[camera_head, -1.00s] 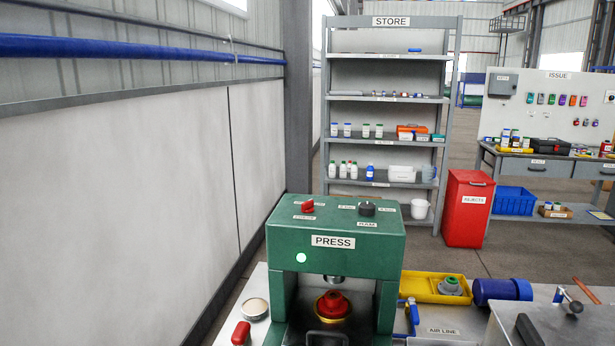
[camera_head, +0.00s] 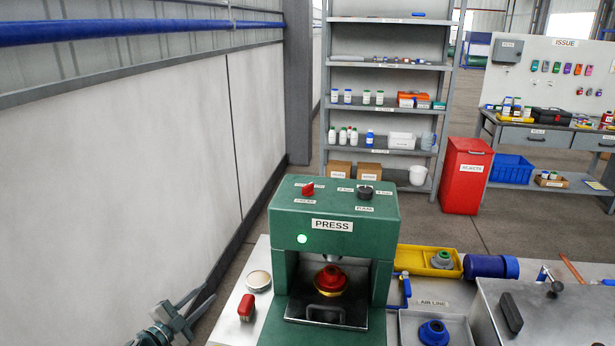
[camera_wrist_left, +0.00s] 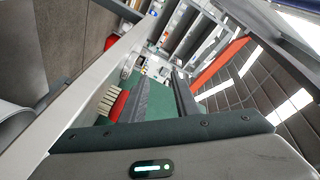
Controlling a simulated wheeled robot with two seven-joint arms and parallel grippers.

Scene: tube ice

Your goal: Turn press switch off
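The green press (camera_head: 285,225) stands on the bench in the head view. On its top sit a red switch knob (camera_head: 307,190) at the left and a black RAM knob (camera_head: 366,191) at the right. The round indicator (camera_head: 302,239) on its front glows green. My left gripper (camera_head: 198,302) is low at the left edge of the bench, apart from the press and lower than its top. In the left wrist view its two fingers (camera_wrist_left: 162,98) stand apart with nothing between them. The red knob cannot be made out clearly there. My right gripper is in neither view.
A red and yellow part (camera_head: 331,280) sits inside the press. A red-handled item (camera_head: 246,307) and a round pale disc (camera_head: 258,281) lie left of the press. A yellow tray (camera_head: 408,262) and blue cylinder (camera_head: 485,266) are at the right. A wall runs along the left.

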